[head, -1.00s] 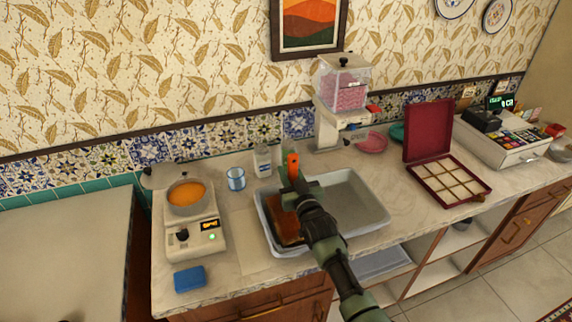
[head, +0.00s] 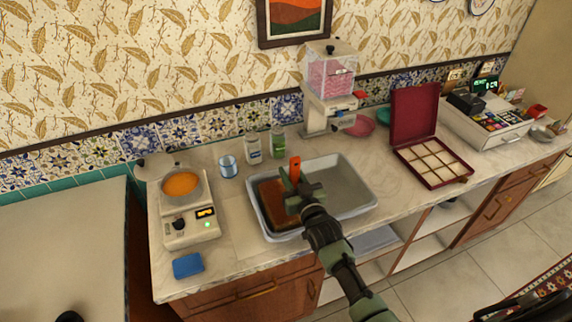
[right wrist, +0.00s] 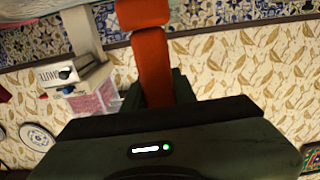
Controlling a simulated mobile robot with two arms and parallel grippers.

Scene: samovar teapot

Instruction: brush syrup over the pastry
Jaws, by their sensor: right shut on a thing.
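The brown pastry (head: 270,200) lies in the left part of a grey-white tray (head: 352,212) on the counter. My right gripper (head: 302,190) is above the tray, over the pastry's right side, and is shut on an orange-handled brush (head: 295,168). The orange handle also shows in the right wrist view (right wrist: 153,65). The brush's bristles are hidden behind the gripper, so I cannot tell whether they touch the pastry. Orange syrup (head: 181,184) fills a pan on the white cooker (head: 190,228) at the left. My left gripper is not in view.
A blue sponge (head: 188,265) lies at the front left. A blue cup (head: 228,167) and two bottles (head: 253,149) stand behind the tray. A pink-filled dispenser (head: 330,85) and an open maroon box (head: 432,163) stand to the right. Marble is clear between cooker and tray.

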